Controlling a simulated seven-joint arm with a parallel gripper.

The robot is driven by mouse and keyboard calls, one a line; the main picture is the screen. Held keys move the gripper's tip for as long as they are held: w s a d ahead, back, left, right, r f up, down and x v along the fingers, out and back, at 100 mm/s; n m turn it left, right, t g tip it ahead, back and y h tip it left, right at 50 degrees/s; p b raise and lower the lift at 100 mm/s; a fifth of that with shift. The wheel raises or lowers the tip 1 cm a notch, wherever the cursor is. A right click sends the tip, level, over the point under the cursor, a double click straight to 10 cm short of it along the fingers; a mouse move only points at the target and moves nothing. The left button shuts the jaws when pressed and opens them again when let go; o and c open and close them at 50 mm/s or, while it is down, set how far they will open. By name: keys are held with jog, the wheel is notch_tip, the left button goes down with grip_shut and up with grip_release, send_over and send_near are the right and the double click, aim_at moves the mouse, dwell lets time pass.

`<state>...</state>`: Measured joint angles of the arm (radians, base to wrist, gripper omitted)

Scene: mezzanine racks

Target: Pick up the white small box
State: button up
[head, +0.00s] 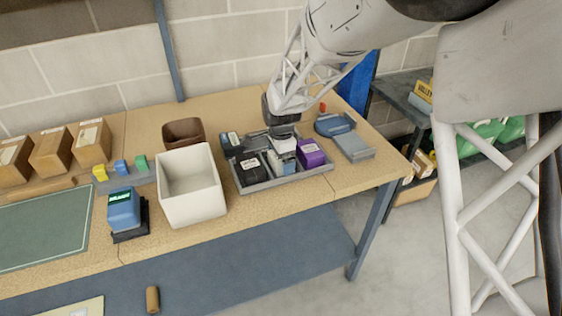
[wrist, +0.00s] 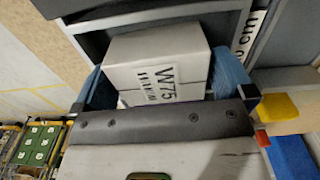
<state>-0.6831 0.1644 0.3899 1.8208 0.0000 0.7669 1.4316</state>
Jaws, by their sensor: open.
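The white small box (head: 284,147) sits in a grey divided tray (head: 268,184) on the workbench, among other small boxes. In the wrist view the white box (wrist: 158,62) shows a printed "W75" label and a barcode. My gripper (head: 283,133) is over the tray, pointing down at the white box. In the wrist view my gripper (wrist: 165,85) is open, with one blue finger pad at each side of the white box. Whether the pads touch it I cannot tell. The gripper partly hides the box in the head view.
A black box (head: 250,171) and a purple box (head: 311,154) sit close by in the tray. A white open bin (head: 191,190) stands left of the tray, with a brown bin (head: 184,132) behind. A blue-grey device (head: 353,145) lies to the right.

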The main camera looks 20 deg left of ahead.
jog(key=shift+f, duration=0.25)
jog(key=shift+c, duration=0.3)
jog(key=c, duration=0.7)
